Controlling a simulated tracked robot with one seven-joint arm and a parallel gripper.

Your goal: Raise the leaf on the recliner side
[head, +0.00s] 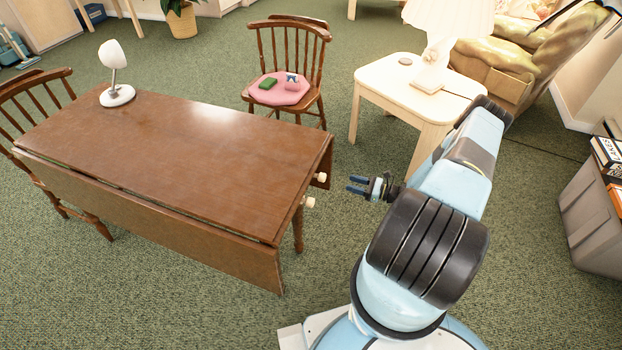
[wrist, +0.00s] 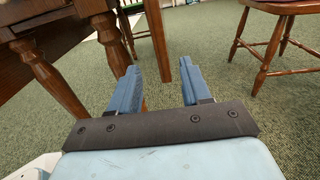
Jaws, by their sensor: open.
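The brown drop-leaf table (head: 190,130) stands at left in the head view, its top flat. Its near leaf (head: 150,225) hangs down along the front. The far leaf (head: 325,165), on the side toward the recliner (head: 500,60), also hangs down; only its end edge shows past the top. Two pale knobs, one farther (head: 321,177) and one nearer (head: 308,202), stick out of the table's right end. My gripper (head: 358,185) is open and empty, a little right of the knobs and pointing at the table. The wrist view shows its blue fingers (wrist: 158,75) apart, with turned table legs (wrist: 48,72) ahead and left.
A wooden chair (head: 287,50) with a pink cushion (head: 279,93) stands behind the table; another chair (head: 20,100) is at left. A white lamp (head: 114,75) stands on the tabletop. A pale side table (head: 400,75) and grey bin (head: 590,215) are at right. Carpet around my gripper is clear.

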